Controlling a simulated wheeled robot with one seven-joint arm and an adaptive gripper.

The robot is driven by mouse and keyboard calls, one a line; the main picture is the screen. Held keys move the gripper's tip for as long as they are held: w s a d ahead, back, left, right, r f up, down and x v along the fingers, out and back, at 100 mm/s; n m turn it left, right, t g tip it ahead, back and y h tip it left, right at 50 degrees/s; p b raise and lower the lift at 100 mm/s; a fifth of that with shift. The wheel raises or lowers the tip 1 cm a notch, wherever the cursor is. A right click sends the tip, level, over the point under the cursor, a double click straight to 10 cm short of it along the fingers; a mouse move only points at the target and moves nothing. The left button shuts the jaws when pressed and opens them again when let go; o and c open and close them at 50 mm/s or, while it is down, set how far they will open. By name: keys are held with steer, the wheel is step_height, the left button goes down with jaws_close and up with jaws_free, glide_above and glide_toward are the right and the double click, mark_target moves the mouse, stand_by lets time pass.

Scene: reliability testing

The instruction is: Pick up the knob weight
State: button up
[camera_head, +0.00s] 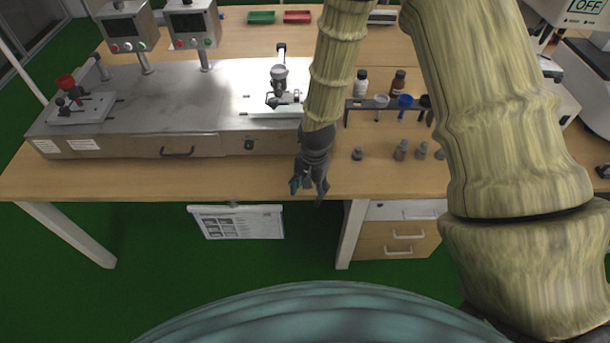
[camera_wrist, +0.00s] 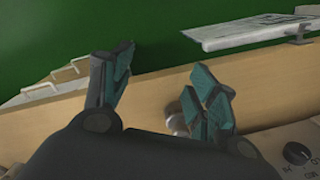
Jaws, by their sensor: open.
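Several small grey knob weights stand upright on the wooden table to the right of my gripper in the head view. The nearest is a short knob weight (camera_head: 357,154), with a taller one (camera_head: 401,150) and others farther right. My gripper (camera_head: 308,188) is open, pointing down near the table's front edge, apart from these weights. In the wrist view my gripper (camera_wrist: 160,68) has its fingers spread with nothing held. A small shiny grey thing (camera_wrist: 178,122) shows beside the right finger, partly hidden by it; it looks like a weight, but I cannot tell for sure.
A long metal machine (camera_head: 185,110) fills the table's left, close to my gripper. A dark rack (camera_head: 362,104) with bottles and cups stands behind the weights. A paper sheet (camera_head: 238,222) hangs below the front edge, left of the drawers (camera_head: 400,240).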

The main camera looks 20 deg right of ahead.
steer(key=w+r+m+h, duration=0.1)
steer(key=w+r+m, duration=0.2)
steer(key=w+r, duration=0.6)
steer(key=shift+s+d+f+p, duration=0.1)
steer(key=shift+s+d+f, duration=0.05)
steer(key=shift+f, duration=0.55)
steer(key=shift+s+d+f+p, duration=0.1)
steer(key=shift+s+f, duration=0.05)
steer(key=shift+f, duration=0.5)
steer(key=shift+s+d+f+p, duration=0.1)
steer(key=shift+s+d+f, duration=0.05)
steer(key=shift+f, duration=0.55)
steer(key=shift+w+d+f+p, duration=0.15)
steer(key=shift+f+p, duration=0.4)
steer(key=shift+f, duration=0.8)
steer(key=shift+s+d+f+p, duration=0.1)
steer(key=shift+f+p, duration=0.45)
steer(key=shift+f, duration=0.75)
jaws_close()
steer(key=shift+r, duration=0.1)
